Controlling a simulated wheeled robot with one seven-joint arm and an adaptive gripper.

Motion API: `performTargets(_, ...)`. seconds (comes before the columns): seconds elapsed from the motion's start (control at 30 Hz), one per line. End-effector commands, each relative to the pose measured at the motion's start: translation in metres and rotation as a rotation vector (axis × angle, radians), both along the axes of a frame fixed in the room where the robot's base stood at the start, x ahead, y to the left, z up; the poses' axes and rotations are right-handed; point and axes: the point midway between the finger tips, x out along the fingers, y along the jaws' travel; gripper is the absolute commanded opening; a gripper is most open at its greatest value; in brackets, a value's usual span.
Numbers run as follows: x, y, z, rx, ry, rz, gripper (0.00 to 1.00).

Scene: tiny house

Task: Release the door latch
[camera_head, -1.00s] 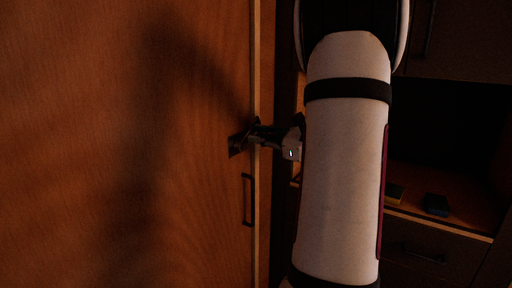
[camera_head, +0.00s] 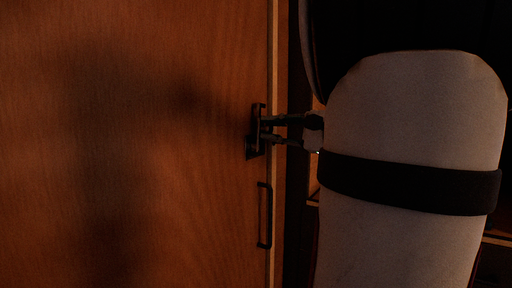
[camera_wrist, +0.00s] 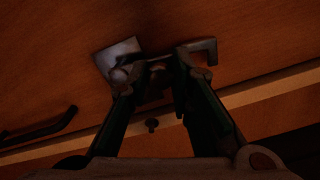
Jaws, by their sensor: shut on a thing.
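The wooden door (camera_head: 130,150) fills the left of the head view. Its dark latch (camera_head: 256,140) sits near the door's right edge, with a plate and a lever handle. My gripper (camera_head: 268,131) reaches in from the right and is shut on the latch. In the wrist view, the latch's square plate (camera_wrist: 117,58) shows at the left and its hooked lever end (camera_wrist: 203,48) at the right. My gripper's fingertips (camera_wrist: 160,76) close around the lever between them. In the head view the lever stands roughly upright above the plate.
A dark bar handle (camera_head: 266,215) is on the door below the latch and also shows in the wrist view (camera_wrist: 42,129). Dim cabinets are at the right, mostly behind my arm.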

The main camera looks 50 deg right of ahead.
Motion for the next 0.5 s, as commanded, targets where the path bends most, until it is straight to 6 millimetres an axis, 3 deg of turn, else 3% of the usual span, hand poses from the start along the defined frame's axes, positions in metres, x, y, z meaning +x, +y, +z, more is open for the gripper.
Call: performTargets(0.5,-0.0002,0.0096,-0.0021,-0.207,-0.013,0.001,0.0)
